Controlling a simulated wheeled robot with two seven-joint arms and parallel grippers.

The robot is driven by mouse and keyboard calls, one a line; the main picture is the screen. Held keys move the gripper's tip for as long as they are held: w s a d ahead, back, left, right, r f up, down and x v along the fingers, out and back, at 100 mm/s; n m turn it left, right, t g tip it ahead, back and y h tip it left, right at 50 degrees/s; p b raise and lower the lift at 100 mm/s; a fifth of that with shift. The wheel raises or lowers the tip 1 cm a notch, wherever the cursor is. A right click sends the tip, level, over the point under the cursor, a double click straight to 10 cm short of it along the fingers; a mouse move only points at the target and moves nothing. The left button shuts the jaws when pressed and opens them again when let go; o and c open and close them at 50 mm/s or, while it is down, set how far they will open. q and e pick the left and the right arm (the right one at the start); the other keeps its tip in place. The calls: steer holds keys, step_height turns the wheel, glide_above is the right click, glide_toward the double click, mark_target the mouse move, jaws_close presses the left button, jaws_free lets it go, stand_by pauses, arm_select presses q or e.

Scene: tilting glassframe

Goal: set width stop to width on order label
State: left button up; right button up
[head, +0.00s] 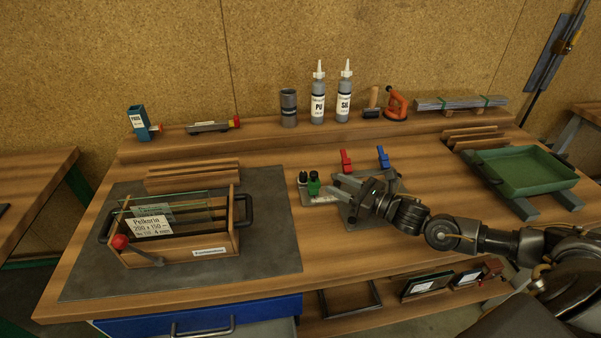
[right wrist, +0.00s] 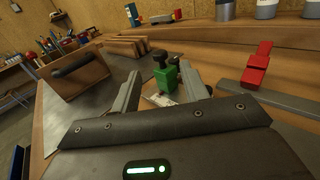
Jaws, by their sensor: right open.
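The order label (head: 150,226) is a white card on the wooden glass box (head: 190,247); it reads "Pelkorin 200 x 150" with smaller lines below. A green block with a dark knob, apparently the width stop (head: 314,185), sits on a pale metal plate (head: 322,198). It also shows in the right wrist view (right wrist: 166,78). My right gripper (head: 340,187) is open and empty, just right of the green block and pointing at it. In the right wrist view the block appears between the fingertips, with no contact visible. The scale setting is unreadable. My left gripper is out of view.
Red (head: 346,161) and blue (head: 383,158) clamps stand behind my right gripper. Bottles (head: 318,95) and a dark cup (head: 289,108) stand on the rear shelf. A green tray (head: 525,170) lies right. The dark mat (head: 265,240) is bare right of the box.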

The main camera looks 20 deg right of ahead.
mark_target(312, 172)
steer(key=shift+f, duration=0.15)
steer(key=shift+w+a+r+p, duration=0.25)
steer(key=shift+w, duration=0.15)
steer(key=shift+w+a+r+p, duration=0.2)
steer(key=shift+w+p, duration=0.05)
steer(key=shift+w, duration=0.15)
steer(key=p+x, duration=0.2)
steer(key=x, duration=0.5)
steer(key=shift+w+a+f, duration=0.15)
steer(key=shift+w+a, duration=0.15)
steer(key=shift+w, duration=0.15)
steer(key=shift+w+a+f, duration=0.1)
steer(key=shift+w+a, duration=0.05)
steer(key=shift+w, duration=0.05)
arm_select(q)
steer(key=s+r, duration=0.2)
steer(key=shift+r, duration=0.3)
arm_select(e)
jaws_close()
